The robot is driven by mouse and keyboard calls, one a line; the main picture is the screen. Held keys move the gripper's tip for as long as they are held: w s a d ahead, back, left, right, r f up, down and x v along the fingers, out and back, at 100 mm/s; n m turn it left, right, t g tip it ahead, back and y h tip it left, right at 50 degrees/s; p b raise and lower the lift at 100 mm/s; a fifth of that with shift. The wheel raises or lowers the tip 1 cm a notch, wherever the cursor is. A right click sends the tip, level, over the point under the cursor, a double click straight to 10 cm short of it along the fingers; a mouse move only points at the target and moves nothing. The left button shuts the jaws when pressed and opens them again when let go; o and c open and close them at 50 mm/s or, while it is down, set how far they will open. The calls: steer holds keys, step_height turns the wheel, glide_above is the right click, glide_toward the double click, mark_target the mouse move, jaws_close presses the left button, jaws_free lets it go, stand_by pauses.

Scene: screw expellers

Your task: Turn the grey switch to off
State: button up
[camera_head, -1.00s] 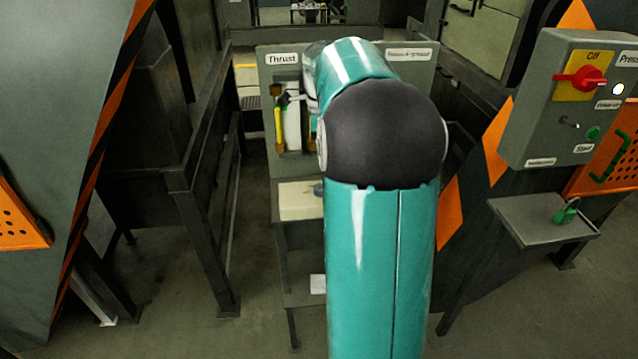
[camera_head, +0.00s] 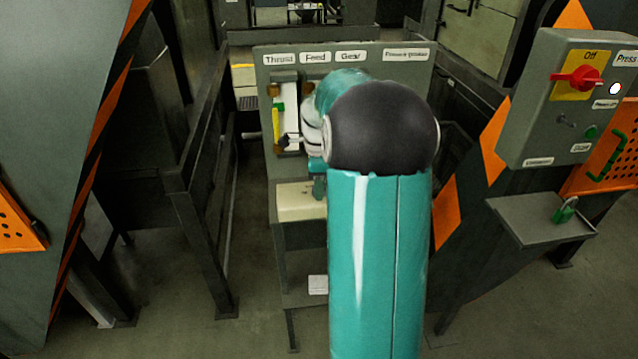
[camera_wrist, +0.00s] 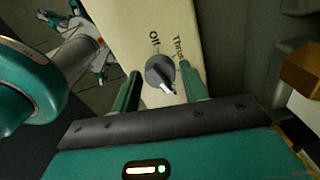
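The grey switch (camera_wrist: 160,72) is a round knob on a cream box in the wrist view. Its white-tipped bar points down and slightly right in that picture, away from the printed words "Off" (camera_wrist: 154,39) and "Thrust" (camera_wrist: 178,48). My gripper (camera_wrist: 159,73) is open, with one teal finger on each side of the knob. A gap shows left of the knob; contact on the right cannot be told. In the head view the cream box (camera_head: 297,203) sits below the grey panel, and my arm hides part of it.
The grey panel (camera_head: 393,75) carries labels including "Thrust", "Feed" and "Gear". A control box (camera_head: 545,105) with a red switch (camera_head: 577,79) stands at right above a small shelf (camera_head: 520,223). A dark metal frame (camera_head: 200,220) stands left of the panel.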

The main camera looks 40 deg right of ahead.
steer(key=c, duration=0.6)
